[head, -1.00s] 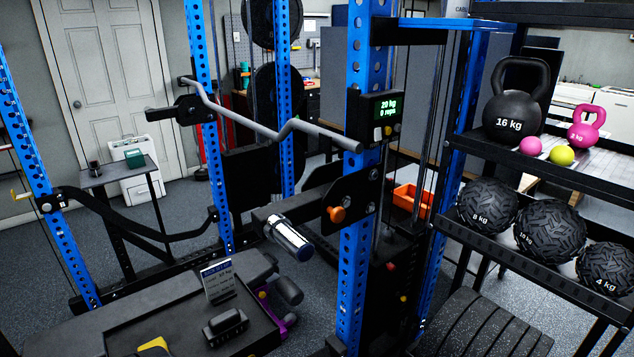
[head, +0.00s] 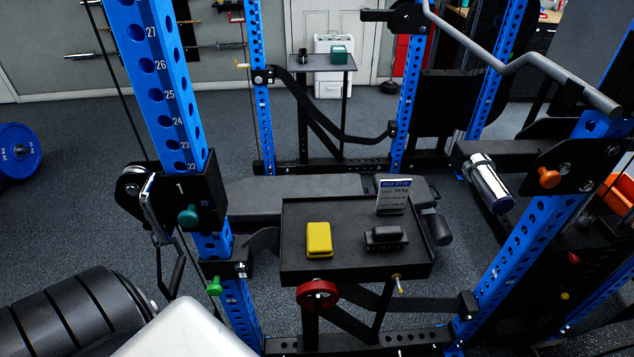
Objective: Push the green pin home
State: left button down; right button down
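Two green-headed parts show on the near left blue upright (head: 170,90). A bright green knob (head: 214,287) sits low, at a black bracket (head: 226,269). A darker teal-green knob (head: 188,215) sits higher, on a black carriage (head: 208,190) marked 1. I cannot tell how deep either one is seated. Neither of my grippers is in view.
A black tray (head: 345,266) holds a yellow block (head: 319,239), a dark handled block (head: 386,236) and a small sign (head: 394,195). A red handwheel (head: 317,293) is at its front. Black rounded weights (head: 75,315) stand at lower left. A bar (head: 520,65) crosses at upper right.

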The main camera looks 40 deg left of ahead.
aim_at(215, 288)
jog(key=u, duration=2.05)
jog(key=z, duration=1.35)
jog(key=u, duration=1.35)
jog(key=j, duration=0.35)
jog(key=i+j+z, duration=0.1)
jog(key=j, duration=0.25)
jog(key=i, duration=0.05)
